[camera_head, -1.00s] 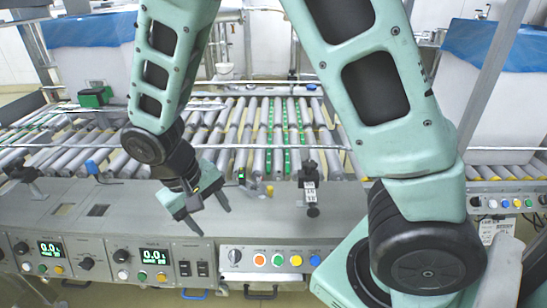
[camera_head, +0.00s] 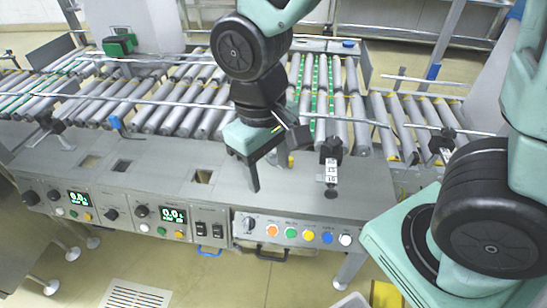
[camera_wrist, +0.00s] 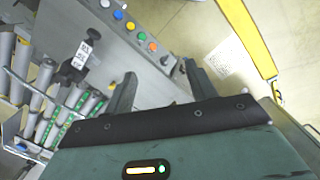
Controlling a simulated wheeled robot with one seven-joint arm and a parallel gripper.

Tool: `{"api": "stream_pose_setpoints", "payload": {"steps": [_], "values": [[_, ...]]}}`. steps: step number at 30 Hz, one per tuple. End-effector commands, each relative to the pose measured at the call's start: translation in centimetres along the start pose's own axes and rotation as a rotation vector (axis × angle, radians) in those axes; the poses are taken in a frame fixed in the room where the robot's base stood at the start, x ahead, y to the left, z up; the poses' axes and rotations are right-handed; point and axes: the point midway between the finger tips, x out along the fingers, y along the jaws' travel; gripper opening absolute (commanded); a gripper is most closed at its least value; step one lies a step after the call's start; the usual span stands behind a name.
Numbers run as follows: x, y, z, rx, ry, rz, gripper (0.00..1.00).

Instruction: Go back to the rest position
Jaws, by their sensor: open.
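My gripper (camera_head: 267,168) hangs over the grey front ledge of the roller conveyor (camera_head: 340,100), pointing down, just above the button panel (camera_head: 380,238). In the wrist view its two dark fingers (camera_wrist: 160,72) stand apart with nothing between them. The gripper is open and empty. My upper arm fills the right side of the head view, and part of the ledge behind the gripper is hidden by it.
A guide rail runs along the rollers, with a black clamp (camera_head: 330,165) right of the gripper. A green device (camera_head: 119,45) stands at the back left. Control panels with displays (camera_head: 174,215) line the front. Floor shows in front.

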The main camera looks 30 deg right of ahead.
Motion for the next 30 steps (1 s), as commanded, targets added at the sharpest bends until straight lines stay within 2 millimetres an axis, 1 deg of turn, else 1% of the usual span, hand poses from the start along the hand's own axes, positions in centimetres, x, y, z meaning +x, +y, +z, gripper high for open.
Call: {"api": "stream_pose_setpoints", "payload": {"steps": [5,7,8,12,16,18,30], "values": [[0.0,0.0,0.0,0.001,0.0,0.0,0.56],[-0.8,-0.3,0.4,-0.021,0.008,-0.007,0.56],[-1.4,-0.7,0.8,-0.038,0.015,-0.013,0.56],[-4.7,-2.7,3.9,-0.181,0.061,-0.044,0.56],[-6.2,-3.9,6.2,-0.291,0.095,-0.054,0.56],[-6.5,-4.2,6.8,-0.322,0.103,-0.056,0.56],[-6.5,-4.2,6.8,-0.322,0.103,-0.056,0.56]]}}
